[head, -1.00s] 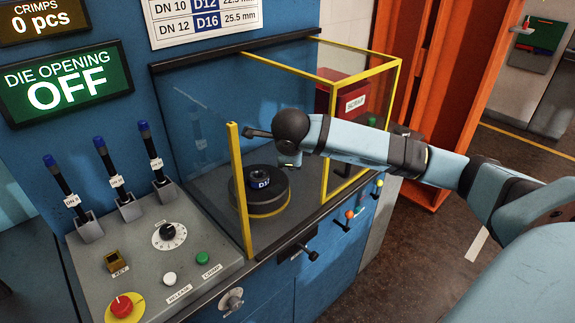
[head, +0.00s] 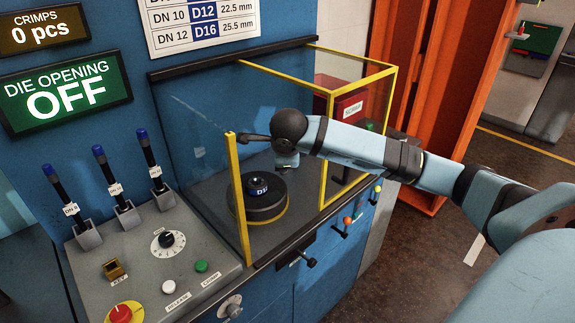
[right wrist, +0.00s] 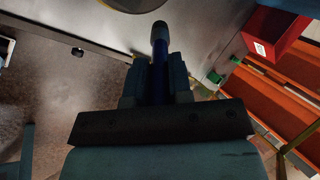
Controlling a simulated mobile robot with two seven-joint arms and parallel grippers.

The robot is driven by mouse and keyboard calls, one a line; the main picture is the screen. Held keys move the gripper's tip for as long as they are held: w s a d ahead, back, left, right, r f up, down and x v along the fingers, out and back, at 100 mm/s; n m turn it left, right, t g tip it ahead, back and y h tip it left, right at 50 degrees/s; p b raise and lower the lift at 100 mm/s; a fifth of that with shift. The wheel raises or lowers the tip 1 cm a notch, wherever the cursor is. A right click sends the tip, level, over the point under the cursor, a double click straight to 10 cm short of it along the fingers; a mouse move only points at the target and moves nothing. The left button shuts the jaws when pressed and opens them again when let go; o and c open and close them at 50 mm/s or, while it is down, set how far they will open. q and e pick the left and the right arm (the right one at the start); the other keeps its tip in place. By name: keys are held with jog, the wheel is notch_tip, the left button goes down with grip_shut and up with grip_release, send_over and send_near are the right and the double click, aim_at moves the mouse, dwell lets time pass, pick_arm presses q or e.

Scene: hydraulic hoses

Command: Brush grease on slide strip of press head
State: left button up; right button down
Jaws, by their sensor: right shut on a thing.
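The press head (head: 259,209) is a round black block with a yellow band and a "D1…" label, on the machine deck behind a clear, yellow-framed guard (head: 238,200). I cannot make out the slide strip. My right arm comes in from the right, its dark wrist (head: 290,125) above and right of the press head. In the right wrist view my right gripper (right wrist: 154,85) is shut on a slim dark-blue tool (right wrist: 160,50) with a rounded grey end. Whether it is the brush, and where its bristles are, I cannot tell. My left gripper is out of view.
A grey control panel (head: 225,255) with knobs and buttons lies front left. Several blue-capped black handles (head: 150,155) stand behind it. A red scrap box (head: 350,108) stands at the guard's right. An orange cabinet (head: 425,100) is beyond. The "DIE OPENING" display (head: 68,90) reads OFF.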

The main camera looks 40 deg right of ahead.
jog(key=w+a+r+n+g+y+p, duration=0.1)
jog(key=w+a+r+n+y+p, duration=0.3)
jog(key=n, duration=0.4)
pick_arm(q)
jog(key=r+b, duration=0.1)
jog(key=b, duration=0.2)
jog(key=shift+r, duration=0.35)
pick_arm(e)
jog(key=f, duration=0.3)
jog(key=d+f, duration=0.1)
jog(key=f, duration=0.1)
jog(key=shift+w, duration=0.25)
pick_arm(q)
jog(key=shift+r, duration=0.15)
pick_arm(e)
jog(key=shift+r, duration=0.1)
